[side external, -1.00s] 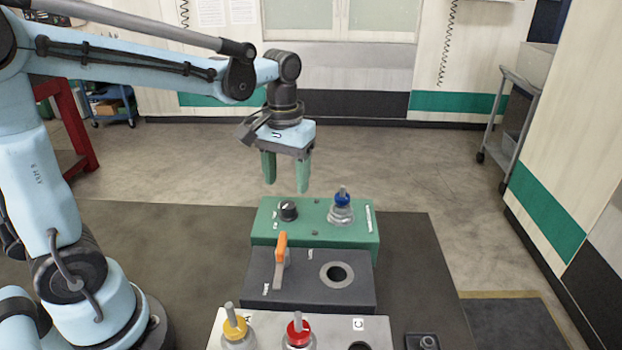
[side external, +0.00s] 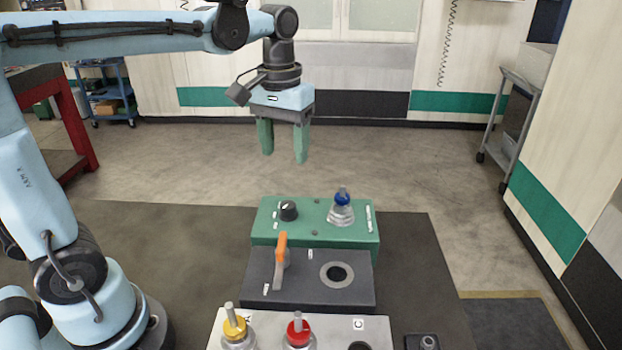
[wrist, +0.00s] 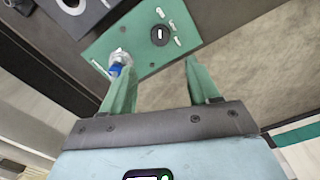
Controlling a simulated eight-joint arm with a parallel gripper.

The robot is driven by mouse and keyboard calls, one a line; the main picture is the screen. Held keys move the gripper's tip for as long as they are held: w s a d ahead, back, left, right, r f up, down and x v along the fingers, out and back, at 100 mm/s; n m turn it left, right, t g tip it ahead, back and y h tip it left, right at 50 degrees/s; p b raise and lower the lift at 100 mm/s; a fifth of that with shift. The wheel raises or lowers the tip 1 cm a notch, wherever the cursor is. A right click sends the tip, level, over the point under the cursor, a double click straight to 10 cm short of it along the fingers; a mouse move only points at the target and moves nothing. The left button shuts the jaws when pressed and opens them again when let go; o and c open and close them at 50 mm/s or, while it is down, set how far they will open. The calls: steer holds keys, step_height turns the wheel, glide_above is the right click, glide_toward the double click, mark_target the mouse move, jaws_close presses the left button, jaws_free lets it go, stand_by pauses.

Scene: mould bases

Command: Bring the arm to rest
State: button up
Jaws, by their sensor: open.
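My gripper (side external: 283,158) hangs in the air above and behind the green base, its two green fingers apart and nothing between them. In the wrist view the fingers (wrist: 157,85) are also spread and empty. The green base (side external: 300,236) carries a black knob (side external: 288,211) at left and a clear, blue-topped piece (side external: 342,208) at right. In the wrist view, the green base (wrist: 180,20) lies beyond the fingers. The blue-topped piece (wrist: 119,62) shows close to the left finger there, but the gripper is well clear of it.
A dark base (side external: 320,296) with an orange-handled lever (side external: 281,252) and an empty round hole is in front of the green one. A pale base (side external: 268,325) nearest the camera holds yellow-topped (side external: 235,328) and red-topped (side external: 298,330) pieces. The air around the gripper is clear.

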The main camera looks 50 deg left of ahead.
steer(key=shift+s+d+f+m+t, duration=0.35)
steer(key=shift+s+f+m+t, duration=0.4)
steer(key=shift+s+f+t, duration=0.35)
steer(key=shift+s+d+f+m+t, duration=0.35)
steer(key=shift+s+f+m+t, duration=0.35)
steer(key=shift+s+f+t, duration=0.45)
steer(key=shift+s+d+f+m+t, duration=0.35)
steer(key=shift+s+f+m+t, duration=0.5)
steer(key=shift+t, duration=0.4)
